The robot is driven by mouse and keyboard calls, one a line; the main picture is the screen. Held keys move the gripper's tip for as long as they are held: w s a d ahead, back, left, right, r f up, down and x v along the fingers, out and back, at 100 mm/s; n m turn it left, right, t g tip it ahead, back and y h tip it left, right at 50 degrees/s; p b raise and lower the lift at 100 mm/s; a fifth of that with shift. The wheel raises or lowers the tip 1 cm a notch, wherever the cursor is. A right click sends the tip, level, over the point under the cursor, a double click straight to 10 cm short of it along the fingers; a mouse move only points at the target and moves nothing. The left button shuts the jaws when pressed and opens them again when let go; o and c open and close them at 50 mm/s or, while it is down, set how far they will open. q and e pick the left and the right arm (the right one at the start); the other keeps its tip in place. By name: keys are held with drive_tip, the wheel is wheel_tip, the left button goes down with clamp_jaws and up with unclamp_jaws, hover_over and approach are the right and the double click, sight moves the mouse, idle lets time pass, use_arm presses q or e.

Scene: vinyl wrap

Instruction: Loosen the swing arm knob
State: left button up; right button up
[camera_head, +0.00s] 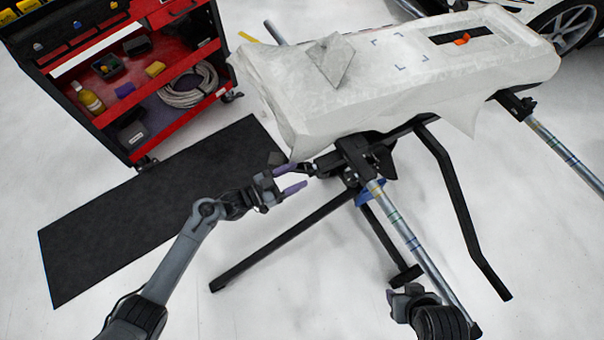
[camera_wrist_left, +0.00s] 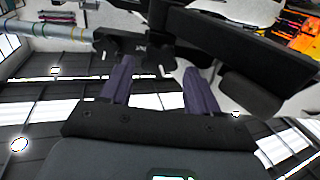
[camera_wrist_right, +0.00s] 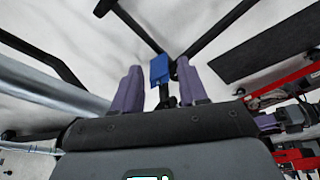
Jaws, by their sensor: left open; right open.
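A black stand with a swing arm joint (camera_head: 355,160) holds up the wrapped panel. A small dark knob-like part (camera_head: 309,169) shows at the joint's left side; I cannot tell for sure that it is the swing arm knob. My left gripper (camera_head: 299,178) is open just left of that part, its purple fingers pointing at it. In the left wrist view, black joint hardware (camera_wrist_left: 146,48) lies beyond the open fingers (camera_wrist_left: 158,82). My right gripper (camera_wrist_right: 161,82) is open and empty low on the right, with a blue clamp (camera_wrist_right: 159,69) beyond its fingertips.
The panel (camera_head: 340,75) under white vinyl overhangs the joint. The stand's black legs (camera_head: 285,237) and metal tubes (camera_head: 410,235) spread below and right. A red tool cart (camera_head: 130,80) and black mat (camera_head: 150,210) are on the left. Pale floor lies between the mat and stand.

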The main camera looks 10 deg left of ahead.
sight(307, 171)
use_arm(q)
drive_tip(key=shift+b+x, duration=0.35)
drive_tip(key=shift+x, duration=1.15)
drive_tip(key=shift+c, duration=0.2)
